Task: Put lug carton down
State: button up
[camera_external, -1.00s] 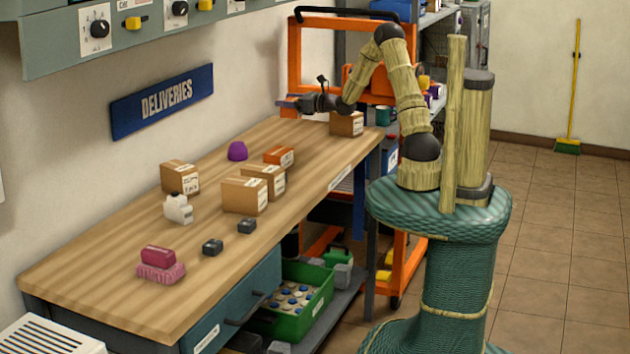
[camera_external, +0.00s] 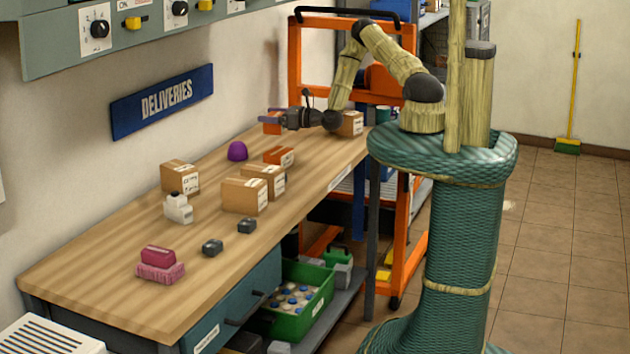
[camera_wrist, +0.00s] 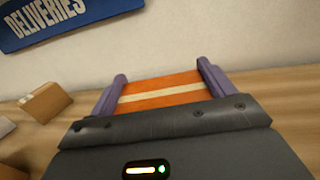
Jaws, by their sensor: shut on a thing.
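An orange carton with a pale stripe (camera_wrist: 160,92), which I take to be the lug carton, sits between the purple fingers of my gripper (camera_wrist: 160,88) in the wrist view. In the external view my gripper (camera_external: 272,118) is near the far end of the bench, pointing left, shut on this carton (camera_external: 271,128). The gripper partly hides the carton. I cannot tell whether its underside touches the wooden bench top (camera_external: 120,270).
A brown carton (camera_external: 350,124) stands behind my wrist. A purple dome (camera_external: 237,151), another orange carton (camera_external: 279,156) and several brown cartons (camera_external: 244,196) stand nearer. The wall with the DELIVERIES sign (camera_external: 163,101) borders the bench. Bare wood lies between the dome and the gripper.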

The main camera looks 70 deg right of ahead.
jog(key=s+a+r+h+p, duration=0.1)
jog(key=s+a+p, duration=0.1)
jog(key=a+p, duration=0.3)
jog(key=s+a+r+m+h+p, duration=0.1)
jog(key=s+a+r+p, duration=0.1)
jog(key=a+p, duration=0.3)
jog(key=shift+s+p, duration=0.75)
jog(key=shift+p, duration=0.1)
jog(key=shift+a+r, duration=0.1)
jog(key=shift+a, duration=0.05)
jog(key=w+a+b, duration=0.7)
jog(key=w+a, duration=0.5)
jog(key=w, duration=0.3)
jog(key=shift+w+a+r+b, duration=0.2)
jog(key=shift+a+r+b, duration=0.05)
jog(key=shift+a+b, duration=0.15)
